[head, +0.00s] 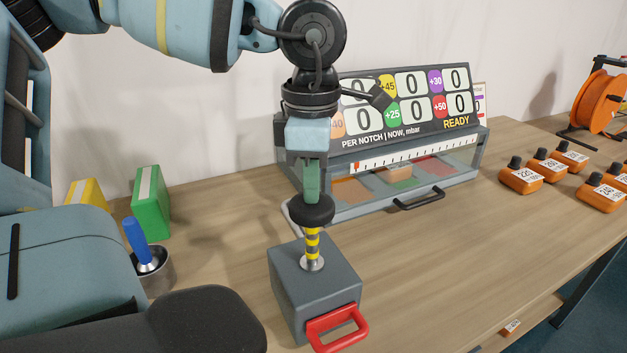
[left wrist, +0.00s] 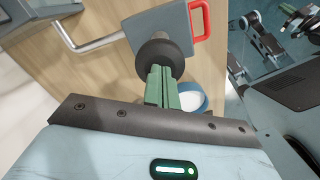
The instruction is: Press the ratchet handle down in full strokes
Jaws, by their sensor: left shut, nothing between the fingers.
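The handle is a round black knob (head: 312,209) on a yellow-and-black striped stem, standing upright from a grey box (head: 315,285). A red loop handle (head: 338,328) sits on the box's front. My left gripper (head: 311,198) points down with its green fingers shut and empty, right above the knob. The fingertips touch or nearly touch the knob's top; I cannot tell which. The left wrist view shows the same fingers (left wrist: 161,88) over the knob (left wrist: 164,55). Much of the striped stem shows, so the knob stands above the box.
A display panel (head: 405,103) behind reads READY with zeros, above a clear-fronted case (head: 400,180). A metal cup (head: 155,270) with a blue-handled tool, green block (head: 151,203) and yellow block (head: 86,193) stand left. Several orange bottles (head: 521,179) and an orange reel (head: 598,100) stand right.

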